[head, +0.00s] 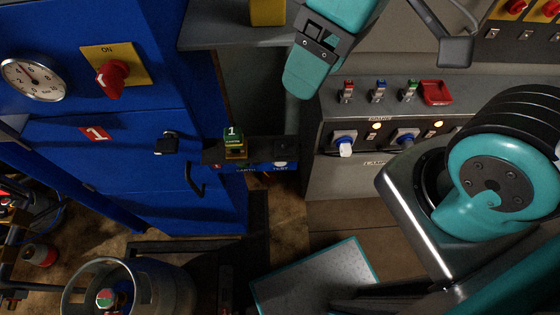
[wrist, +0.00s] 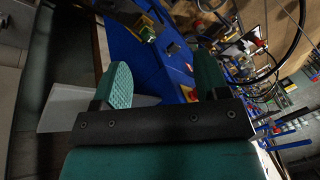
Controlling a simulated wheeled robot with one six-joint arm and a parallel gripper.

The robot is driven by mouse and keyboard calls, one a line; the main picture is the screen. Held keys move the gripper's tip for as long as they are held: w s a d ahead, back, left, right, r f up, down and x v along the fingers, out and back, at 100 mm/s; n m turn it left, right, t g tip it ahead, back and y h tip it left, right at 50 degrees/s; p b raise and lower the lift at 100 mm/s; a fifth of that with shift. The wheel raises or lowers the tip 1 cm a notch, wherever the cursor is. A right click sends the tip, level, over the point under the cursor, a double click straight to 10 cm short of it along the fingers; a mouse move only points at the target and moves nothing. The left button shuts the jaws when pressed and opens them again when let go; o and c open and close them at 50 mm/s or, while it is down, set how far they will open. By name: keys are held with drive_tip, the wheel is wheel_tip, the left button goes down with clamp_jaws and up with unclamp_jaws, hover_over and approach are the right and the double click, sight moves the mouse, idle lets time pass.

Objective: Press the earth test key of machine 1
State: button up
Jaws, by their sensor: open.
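Machine 1 is the blue cabinet (head: 150,185) with a red "1" plate (head: 95,133) in the head view. A small dark box (head: 262,149) beside its right edge has a blue front lettered "EARTH TEST". A pale round piece (head: 280,163) shows on that front; I cannot tell whether it is the key. A green "1" tag (head: 233,134) with a yellow piece stands on the box. My gripper (head: 305,75) is above and right of the box, apart from it. In the wrist view my gripper (wrist: 160,76) is open and empty, with the blue cabinet (wrist: 135,55) beyond its fingers.
A grey console (head: 400,120) with switches and a red tray stands to the right. A shelf (head: 235,33) holds a yellow block. A gas cylinder (head: 150,285) stands at the lower left.

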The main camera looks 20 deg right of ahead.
clamp_jaws()
idle(1.5)
